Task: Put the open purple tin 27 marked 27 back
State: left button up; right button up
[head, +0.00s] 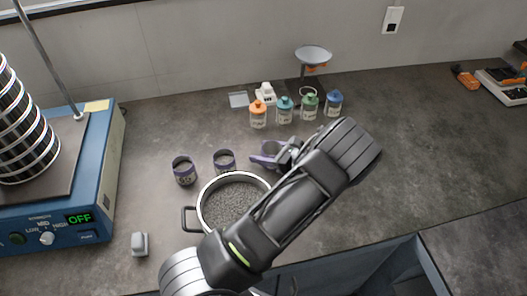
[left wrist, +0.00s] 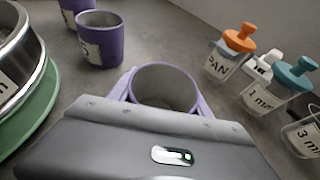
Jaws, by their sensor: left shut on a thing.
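My left gripper (head: 284,152) is shut on an open purple tin (head: 268,158), to the right of the other tins. In the left wrist view the held tin (left wrist: 165,84) is upright between the fingers, and its grey inside shows. Its marking is hidden, and I cannot tell whether it touches the bench. My right gripper is not in view.
A metal pan of grey grains (head: 232,203) stands just in front of the tins. The blue shaker (head: 95,190) is at left.

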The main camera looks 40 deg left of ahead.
pick_arm(q)
jog(key=o, duration=1.5)
jog(key=shift+c, duration=0.2)
jog(key=shift+r+p, duration=0.2)
jog(key=shift+p, duration=0.1)
jog(key=shift+w+d+b, duration=0.1)
jog(key=shift+d+b, duration=0.2)
jog(key=shift+d, duration=0.05)
jog(key=b+v, duration=0.2)
jog(key=v, duration=0.8)
jog(key=shift+d+r+b, duration=0.1)
jog(key=shift+d+b, duration=0.05)
jog(key=shift+b, duration=0.15)
jog(key=shift+d+r, duration=0.25)
jog(key=shift+d, duration=0.2)
